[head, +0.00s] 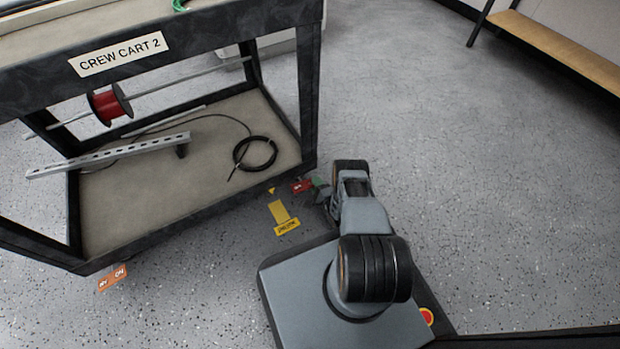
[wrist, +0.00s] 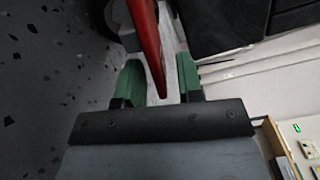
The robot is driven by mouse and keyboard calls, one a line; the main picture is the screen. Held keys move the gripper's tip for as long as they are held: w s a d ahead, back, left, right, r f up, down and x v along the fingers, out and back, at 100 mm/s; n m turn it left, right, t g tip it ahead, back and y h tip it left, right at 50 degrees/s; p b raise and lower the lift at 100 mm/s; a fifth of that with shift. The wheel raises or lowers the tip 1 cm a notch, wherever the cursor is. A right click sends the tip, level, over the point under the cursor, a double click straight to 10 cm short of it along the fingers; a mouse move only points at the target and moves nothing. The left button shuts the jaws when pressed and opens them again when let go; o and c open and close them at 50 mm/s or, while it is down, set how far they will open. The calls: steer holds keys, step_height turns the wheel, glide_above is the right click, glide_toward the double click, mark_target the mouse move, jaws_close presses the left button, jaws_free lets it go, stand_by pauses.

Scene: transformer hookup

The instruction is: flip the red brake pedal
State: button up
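The red brake pedal (head: 300,186) is low at the near right corner of the cart, by the floor. In the wrist view the red pedal (wrist: 147,40) runs down from the top edge, its narrow tip between my fingers. My gripper (wrist: 158,82) is open, with a green finger on each side of the pedal and a visible gap to each. In the head view my gripper (head: 320,190) is just right of the pedal, partly hidden by my arm.
The dark-framed crew cart (head: 205,36) stands at left, with a red spool (head: 109,104), a metal rail (head: 110,154) and a black cable coil (head: 255,154). A yellow tag (head: 283,217) and an orange tag (head: 112,278) show below its edge. Floor at right is clear.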

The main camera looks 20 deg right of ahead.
steer(key=shift+w, duration=0.75)
steer(key=shift+a, duration=0.1)
jaws_close()
